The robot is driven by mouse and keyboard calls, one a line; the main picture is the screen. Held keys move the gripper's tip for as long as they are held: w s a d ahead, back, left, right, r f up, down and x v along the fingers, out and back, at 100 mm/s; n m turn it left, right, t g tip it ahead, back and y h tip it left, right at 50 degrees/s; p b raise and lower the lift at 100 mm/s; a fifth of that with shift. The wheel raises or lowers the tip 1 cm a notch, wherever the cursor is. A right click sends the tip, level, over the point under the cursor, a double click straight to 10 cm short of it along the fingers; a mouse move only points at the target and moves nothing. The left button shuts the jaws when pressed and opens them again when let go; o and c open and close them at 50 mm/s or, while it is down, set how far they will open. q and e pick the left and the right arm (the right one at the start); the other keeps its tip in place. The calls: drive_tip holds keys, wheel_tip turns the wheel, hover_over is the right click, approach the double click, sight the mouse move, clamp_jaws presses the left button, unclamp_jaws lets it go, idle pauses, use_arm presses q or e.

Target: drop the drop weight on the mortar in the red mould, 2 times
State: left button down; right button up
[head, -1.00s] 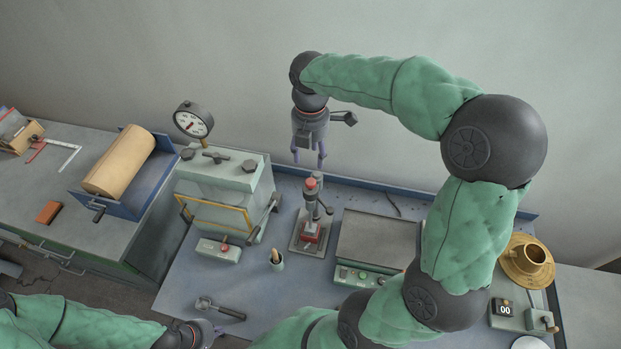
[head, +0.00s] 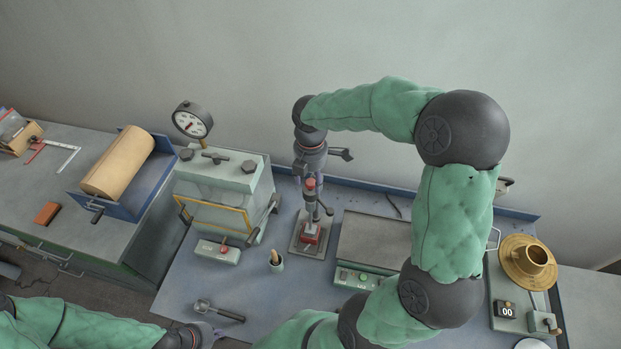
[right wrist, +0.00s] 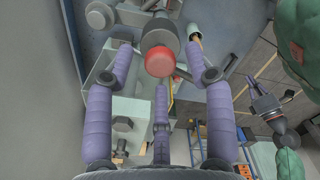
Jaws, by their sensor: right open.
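The drop weight (head: 310,197) is a dark cylinder with a red knob on top, upright on its stand. The red mould (head: 310,233) sits below it at the foot of the stand; I cannot make out the mortar inside. My right gripper (head: 310,178) is open and points down just over the weight. In the right wrist view its purple fingers (right wrist: 158,72) are spread about the red knob (right wrist: 159,61), with the dark weight (right wrist: 158,33) beyond. My left gripper (head: 207,334) is low at the bottom left, away from the stand; its fingers are too unclear to judge.
A pale press with a dial gauge (head: 193,120) stands left of the stand. A small cup with a tool (head: 276,263) and a switch box (head: 218,251) are in front. A flat-plated machine (head: 372,240) is close on the right. A brass flow table (head: 528,262) is further right.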

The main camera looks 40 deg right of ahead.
drive_tip(key=shift+f, duration=0.35)
clamp_jaws()
drive_tip(key=shift+r, duration=0.15)
wheel_tip(320, 180, up, 7)
drive_tip(key=p, duration=0.5)
drive_tip(key=shift+r, duration=0.2)
drive_tip(key=shift+w+d, duration=0.15)
